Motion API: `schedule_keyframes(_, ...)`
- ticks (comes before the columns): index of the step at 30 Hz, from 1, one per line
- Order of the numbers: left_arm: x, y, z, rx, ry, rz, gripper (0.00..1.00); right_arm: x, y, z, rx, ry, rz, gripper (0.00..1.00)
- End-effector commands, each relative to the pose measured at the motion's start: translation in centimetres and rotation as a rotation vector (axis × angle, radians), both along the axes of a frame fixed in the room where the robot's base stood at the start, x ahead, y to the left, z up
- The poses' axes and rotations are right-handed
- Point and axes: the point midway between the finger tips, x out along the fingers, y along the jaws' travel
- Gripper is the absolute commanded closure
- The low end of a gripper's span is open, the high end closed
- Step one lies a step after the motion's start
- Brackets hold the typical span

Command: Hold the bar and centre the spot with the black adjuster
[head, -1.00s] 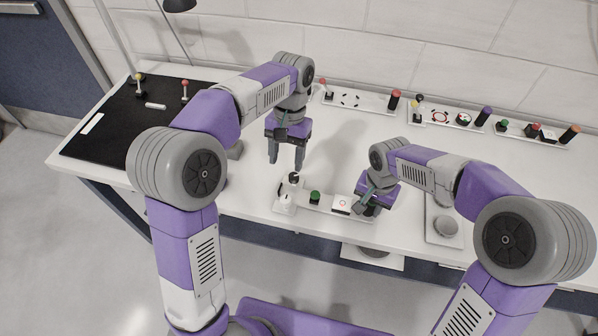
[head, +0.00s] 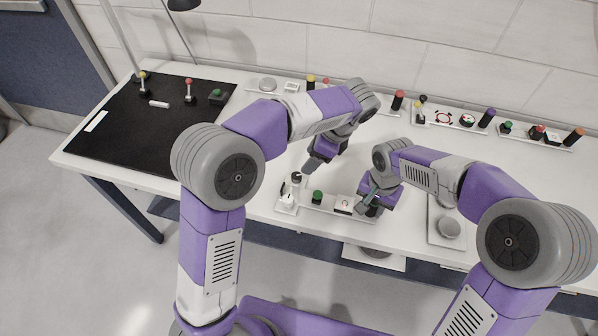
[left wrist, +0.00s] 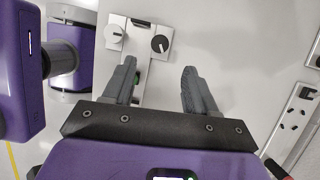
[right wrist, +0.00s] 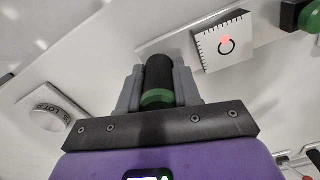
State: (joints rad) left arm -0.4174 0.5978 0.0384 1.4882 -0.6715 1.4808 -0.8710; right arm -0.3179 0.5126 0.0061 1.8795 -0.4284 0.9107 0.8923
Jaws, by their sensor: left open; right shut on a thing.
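The fixture plate (head: 330,211) lies at the table's front edge. It carries the black adjuster (head: 297,177), a white adjuster (head: 287,199), a green knob (head: 317,196) and a white target card (head: 344,204). My right gripper (head: 369,205) is shut on the upright bar, black with a green band (right wrist: 157,82). In the right wrist view the card (right wrist: 222,42) shows a red spot on the upper edge of its black ring. My left gripper (head: 312,165) is open, tilted, just right of the black adjuster. In the left wrist view the black adjuster (left wrist: 160,44) lies beyond the open fingertips, apart from them.
More fixture plates (head: 457,122) with coloured knobs stand along the back. A black mat (head: 130,130) with small levers covers the left of the table. A plate with a round grey disc (head: 448,228) lies right of my right gripper.

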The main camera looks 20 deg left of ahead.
Motion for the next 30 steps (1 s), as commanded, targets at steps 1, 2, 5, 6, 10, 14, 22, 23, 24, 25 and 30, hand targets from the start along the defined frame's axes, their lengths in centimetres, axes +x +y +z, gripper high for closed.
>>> schedule_keyframes(1,-0.1,0.5,-1.1,0.002,0.005,0.002,0.43,0.0,0.1,0.1,0.001,-0.002,0.000,1.00)
schedule_keyframes(2,-0.1,0.8,-1.7,0.001,0.004,0.002,0.43,0.0,0.1,0.1,0.001,-0.002,0.000,1.00)
schedule_keyframes(5,-0.1,1.5,-3.6,0.002,0.004,0.002,0.43,0.0,0.1,0.1,0.001,-0.002,0.000,1.00)
schedule_keyframes(6,-0.2,1.9,-4.3,0.001,0.004,0.003,0.43,0.0,0.1,0.1,0.001,-0.002,0.000,1.00)
schedule_keyframes(10,-0.2,2.7,-6.2,0.001,0.002,0.002,0.43,0.0,0.1,0.1,0.001,-0.002,0.000,1.00)
schedule_keyframes(14,-0.2,3.2,-7.6,0.000,0.002,0.003,0.43,0.0,0.0,0.1,0.001,-0.002,0.000,1.00)
schedule_keyframes(22,-0.1,3.4,-8.2,-0.001,0.000,0.003,0.43,0.0,0.0,0.1,0.001,-0.002,0.000,1.00)
schedule_keyframes(23,-0.1,3.4,-8.2,-0.001,0.000,0.003,0.43,0.0,0.0,0.1,0.001,-0.002,0.000,1.00)
schedule_keyframes(24,-0.1,3.4,-8.2,-0.001,0.000,0.003,0.43,0.0,0.0,0.1,0.001,-0.002,0.000,1.00)
schedule_keyframes(25,-0.1,3.4,-8.2,-0.001,0.000,0.003,0.43,0.0,0.0,0.1,0.001,-0.002,0.000,1.00)
schedule_keyframes(30,-0.1,3.4,-8.2,-0.001,0.000,0.003,0.64,0.0,0.0,0.1,0.001,-0.002,0.000,1.00)
